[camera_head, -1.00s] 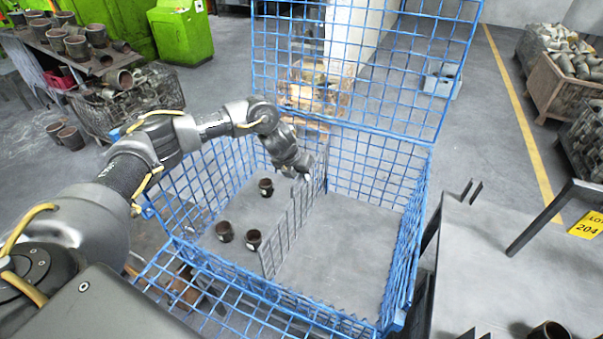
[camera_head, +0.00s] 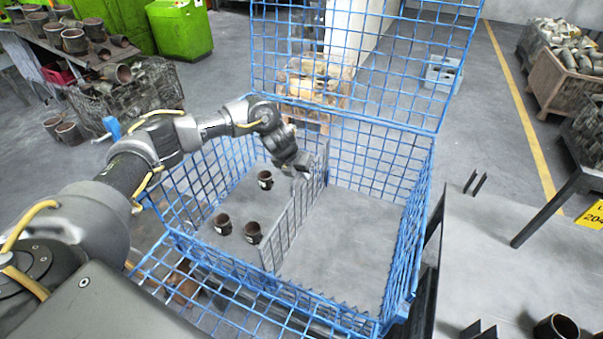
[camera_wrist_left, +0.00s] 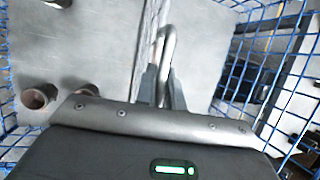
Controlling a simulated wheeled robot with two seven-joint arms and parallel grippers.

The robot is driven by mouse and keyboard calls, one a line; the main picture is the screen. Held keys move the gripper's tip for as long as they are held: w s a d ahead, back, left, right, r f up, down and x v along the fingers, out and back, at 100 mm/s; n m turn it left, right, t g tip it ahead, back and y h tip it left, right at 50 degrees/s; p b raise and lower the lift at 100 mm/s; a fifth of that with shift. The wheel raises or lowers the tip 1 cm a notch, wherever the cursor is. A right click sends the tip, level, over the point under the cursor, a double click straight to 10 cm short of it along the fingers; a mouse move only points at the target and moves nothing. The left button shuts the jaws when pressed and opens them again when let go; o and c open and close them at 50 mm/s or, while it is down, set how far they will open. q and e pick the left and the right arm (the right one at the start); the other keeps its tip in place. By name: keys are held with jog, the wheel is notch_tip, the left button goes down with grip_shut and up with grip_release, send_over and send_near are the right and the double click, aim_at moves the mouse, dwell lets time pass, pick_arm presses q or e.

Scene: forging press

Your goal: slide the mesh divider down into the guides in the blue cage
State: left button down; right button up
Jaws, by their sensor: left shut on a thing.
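The blue cage (camera_head: 408,262) stands open in front of me, its lid raised at the back and its front panel folded down. The grey mesh divider (camera_head: 297,222) stands upright inside it, its lower edge at or close to the cage floor. Whether it sits in the guides I cannot tell; the guides are not clear. My left gripper (camera_head: 303,168) is shut on the divider's top edge. In the left wrist view the gripper (camera_wrist_left: 162,85) grips a light rounded bar, with the divider (camera_wrist_left: 150,40) running away from it. My right gripper is out of view.
Three dark cups, such as this one (camera_head: 222,223), stand on the cage floor left of the divider. The floor right of it is clear. A grey table (camera_head: 490,260) stands to the right of the cage. Loaded bins (camera_head: 560,85) stand further back right.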

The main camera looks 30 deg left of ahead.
pick_arm(q)
jog(key=shift+r, duration=0.1)
jog(key=c, duration=0.9)
grip_release()
jog(key=shift+r, duration=0.1)
jog(key=shift+r+p, duration=2.7)
jog(key=shift+r, duration=0.7)
jog(key=shift+d+f, duration=0.1)
